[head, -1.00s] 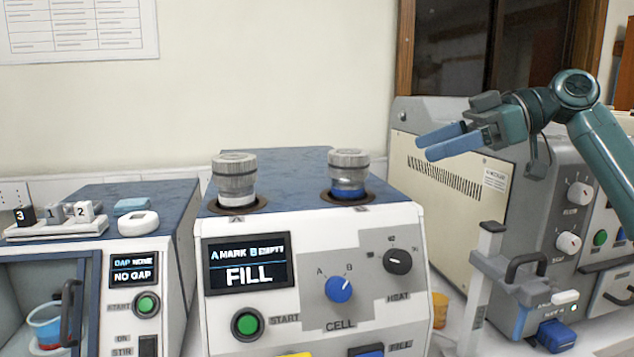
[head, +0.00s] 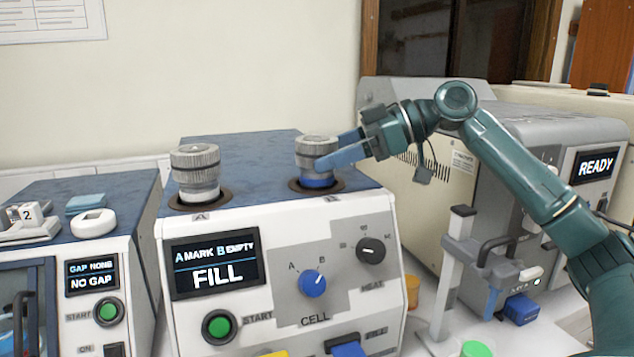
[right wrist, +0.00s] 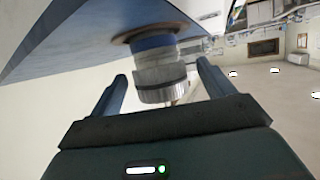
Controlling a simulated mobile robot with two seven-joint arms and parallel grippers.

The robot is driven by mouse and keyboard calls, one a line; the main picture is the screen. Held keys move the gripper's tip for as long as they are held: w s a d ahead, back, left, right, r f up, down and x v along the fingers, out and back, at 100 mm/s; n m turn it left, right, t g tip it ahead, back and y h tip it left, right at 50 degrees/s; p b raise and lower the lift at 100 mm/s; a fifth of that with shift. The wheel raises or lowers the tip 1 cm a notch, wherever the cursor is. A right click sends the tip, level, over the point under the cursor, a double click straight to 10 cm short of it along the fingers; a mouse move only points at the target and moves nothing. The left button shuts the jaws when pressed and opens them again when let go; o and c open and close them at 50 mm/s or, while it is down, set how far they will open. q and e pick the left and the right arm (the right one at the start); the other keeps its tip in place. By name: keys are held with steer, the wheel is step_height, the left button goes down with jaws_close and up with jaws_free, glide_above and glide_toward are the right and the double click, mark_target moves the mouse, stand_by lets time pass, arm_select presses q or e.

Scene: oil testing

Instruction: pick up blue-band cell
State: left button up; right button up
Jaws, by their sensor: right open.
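The blue-band cell (head: 317,162) has a ribbed grey cap and a blue band. It stands upright in the right-hand socket, B, on top of the cell machine (head: 283,245). My right gripper (head: 342,155) is open, with its blue fingers at the cell's right side. In the right wrist view the cell (right wrist: 157,75) lies between the spread fingers (right wrist: 165,85), with visible room on both sides. A second cell (head: 197,172), with a white band, stands in the left socket, A. My left gripper is not in view.
Left of the machine stands a gap unit (head: 95,285) with small numbered blocks and a white ring on top. Behind my right arm is a large grey tester (head: 440,180) showing READY. A stand with a dark handle (head: 490,245) is at front right.

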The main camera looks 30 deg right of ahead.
steer(key=x, duration=0.3)
steer(key=shift+w+f, duration=0.1)
steer(key=shift+c, duration=0.3)
steer(key=c, duration=1.2)
